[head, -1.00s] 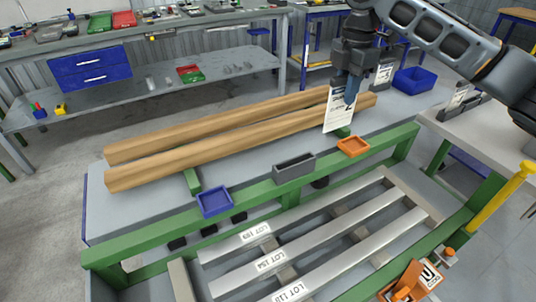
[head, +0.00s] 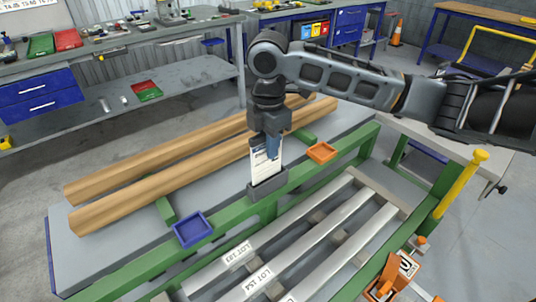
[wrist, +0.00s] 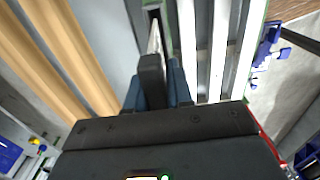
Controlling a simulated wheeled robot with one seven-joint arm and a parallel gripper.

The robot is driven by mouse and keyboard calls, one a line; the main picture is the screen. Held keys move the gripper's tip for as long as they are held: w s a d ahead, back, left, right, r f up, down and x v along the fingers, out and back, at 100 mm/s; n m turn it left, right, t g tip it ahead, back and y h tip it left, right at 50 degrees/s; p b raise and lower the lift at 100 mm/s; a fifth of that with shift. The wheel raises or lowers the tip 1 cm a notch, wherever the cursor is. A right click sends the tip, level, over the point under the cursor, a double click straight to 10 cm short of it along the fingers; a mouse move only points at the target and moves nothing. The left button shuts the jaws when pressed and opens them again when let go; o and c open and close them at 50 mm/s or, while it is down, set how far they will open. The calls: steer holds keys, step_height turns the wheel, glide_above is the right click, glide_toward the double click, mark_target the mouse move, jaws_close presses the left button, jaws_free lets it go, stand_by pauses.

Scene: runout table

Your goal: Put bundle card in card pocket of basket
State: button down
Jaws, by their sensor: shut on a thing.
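My gripper (head: 271,146) is shut on the white printed bundle card (head: 262,168) and holds it upright. In the head view, the card's lower edge meets the mouth of the grey card pocket (head: 268,190) on the green front rail. I cannot tell how far, if at all, the edge is inside. In the wrist view, the card (wrist: 154,38) shows as a thin pale strip ahead of my gripper (wrist: 155,85), and the dark slot of the pocket (wrist: 153,14) lies at its far end.
A blue tray (head: 192,229) sits left of the pocket and an orange tray (head: 321,152) right of it, both along the rail. Two long wooden beams (head: 150,187) lie behind. Metal bars with lot labels (head: 300,247) lie in front, below the rail.

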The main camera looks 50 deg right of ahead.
glide_above(268, 177)
steer(key=shift+w+d+f+p, duration=0.1)
steer(key=shift+f+p, duration=0.2)
steer(key=shift+f, duration=1.75)
steer(key=shift+f, duration=0.2)
steer(key=c, duration=1)
jaws_free()
steer(key=shift+r, duration=0.1)
